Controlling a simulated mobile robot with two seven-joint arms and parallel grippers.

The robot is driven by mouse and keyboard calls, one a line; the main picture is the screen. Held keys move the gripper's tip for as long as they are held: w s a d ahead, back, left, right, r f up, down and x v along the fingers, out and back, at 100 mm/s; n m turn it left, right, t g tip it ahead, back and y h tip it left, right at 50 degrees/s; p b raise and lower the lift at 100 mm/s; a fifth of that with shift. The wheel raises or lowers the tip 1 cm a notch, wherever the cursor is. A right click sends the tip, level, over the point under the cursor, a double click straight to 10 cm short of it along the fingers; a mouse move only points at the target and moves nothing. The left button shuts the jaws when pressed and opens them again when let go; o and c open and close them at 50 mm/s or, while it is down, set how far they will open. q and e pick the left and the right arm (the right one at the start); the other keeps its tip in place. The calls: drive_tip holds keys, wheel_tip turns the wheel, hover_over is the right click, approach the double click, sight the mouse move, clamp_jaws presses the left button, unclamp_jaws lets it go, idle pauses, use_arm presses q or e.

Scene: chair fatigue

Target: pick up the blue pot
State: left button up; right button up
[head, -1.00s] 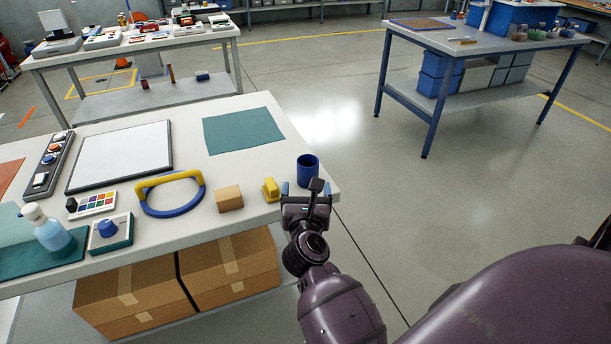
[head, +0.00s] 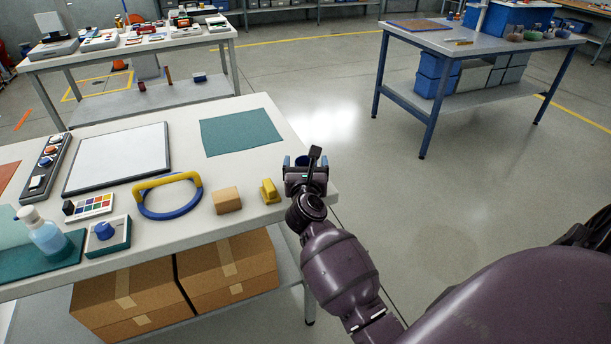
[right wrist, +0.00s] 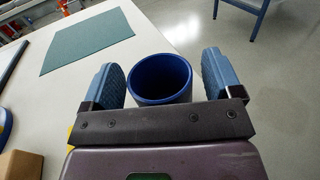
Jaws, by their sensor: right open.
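The blue pot (right wrist: 160,80) is a round, open-topped cup. It stands upright near the right end of the white table (head: 240,169). In the right wrist view it sits between the two blue fingers of my right gripper (right wrist: 162,76), with a gap on each side. In the head view my right gripper (head: 304,162) hides most of the pot, and only a bit of its blue rim shows. My right gripper is open and holds nothing. My left gripper is in neither view.
A yellow object (head: 269,191) and a wooden block (head: 227,201) lie just left of my right gripper. A yellow and blue ring-shaped handle (head: 168,196) lies further left. A green mat (head: 241,132) lies flat behind. The table's right edge is close by.

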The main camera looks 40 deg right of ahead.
drive_tip(key=shift+c, duration=0.2)
drive_tip(key=c, duration=0.7)
drive_tip(key=shift+c, duration=1.3)
drive_tip(key=shift+r, duration=0.1)
